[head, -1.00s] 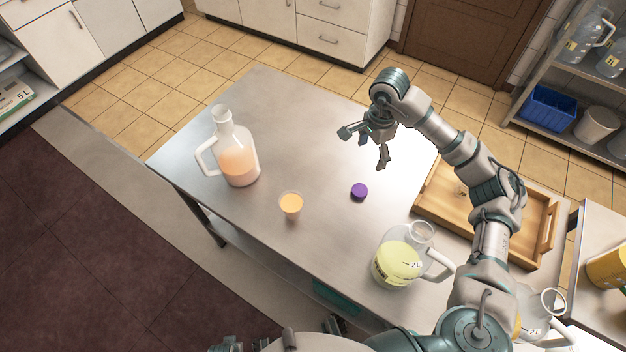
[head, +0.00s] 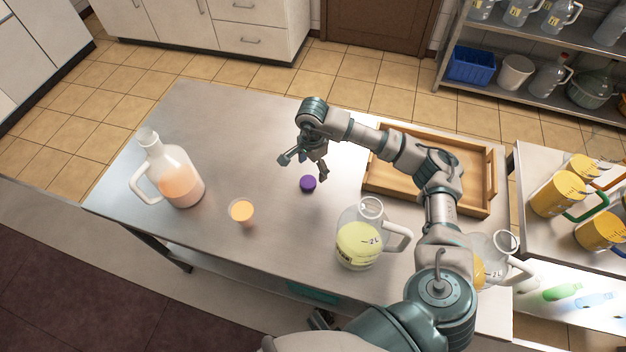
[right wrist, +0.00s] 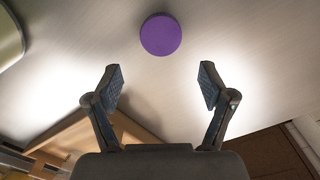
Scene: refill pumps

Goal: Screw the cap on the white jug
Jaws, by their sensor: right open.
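A purple cap (head: 308,183) lies flat on the steel table (head: 235,125). My right gripper (head: 306,164) is open and empty, just behind the cap in the head view. In the right wrist view the cap (right wrist: 160,34) lies ahead of the open fingers (right wrist: 160,80), centred between them and apart from both tips. A whitish jug (head: 180,183) with a white handle and orange liquid stands upright at the table's left, its mouth (head: 148,138) uncapped. A clear jug (head: 358,244) marked 2L, with yellow liquid, stands nearer the front, also uncapped. My left gripper is not in view.
A wooden tray (head: 480,205) lies at the right, under my forearm. Another clear jug (head: 507,243) is partly hidden by my arm. The table's back left is clear.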

